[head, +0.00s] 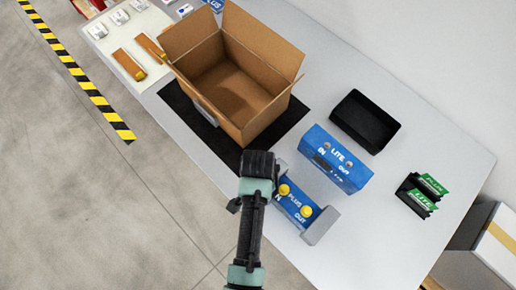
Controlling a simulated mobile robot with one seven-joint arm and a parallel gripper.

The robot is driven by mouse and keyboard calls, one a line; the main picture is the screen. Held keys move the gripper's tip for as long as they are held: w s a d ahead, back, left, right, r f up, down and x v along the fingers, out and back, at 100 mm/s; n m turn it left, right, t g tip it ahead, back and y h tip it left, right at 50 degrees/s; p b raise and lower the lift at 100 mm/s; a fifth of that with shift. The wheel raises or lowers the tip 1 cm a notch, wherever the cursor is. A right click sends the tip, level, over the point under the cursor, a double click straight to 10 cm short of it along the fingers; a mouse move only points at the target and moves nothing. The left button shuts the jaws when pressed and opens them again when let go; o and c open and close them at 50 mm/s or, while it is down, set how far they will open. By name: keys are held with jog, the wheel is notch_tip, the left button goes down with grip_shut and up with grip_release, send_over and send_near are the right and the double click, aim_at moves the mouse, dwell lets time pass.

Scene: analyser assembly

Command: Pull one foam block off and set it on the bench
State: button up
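A blue unit marked PLUS (300,204), with yellow caps at IN and OUT, lies on the bench (365,248). A grey foam block (321,226) sits on its right end. Another grey piece (281,167) shows at its left end, partly behind my arm. The dark end of my arm, with my gripper (258,167), is over or beside the unit's left end. The fingers cannot be made out, so I cannot tell whether they are open or touch the left piece.
An open cardboard box (238,88) stands on a black mat (182,103). A blue LITE unit (336,160), a black tray (365,120) and a holder with green cards (418,199) stand to the right. Bare bench lies right of the PLUS unit.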

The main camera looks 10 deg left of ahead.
grip_shut()
jog(key=c, duration=0.8)
grip_release()
grip_shut()
jog(key=shift+r+p, duration=0.5)
jog(key=shift+p, duration=0.05)
jog(key=shift+r+p, duration=3.45)
jog(key=shift+p, duration=0.3)
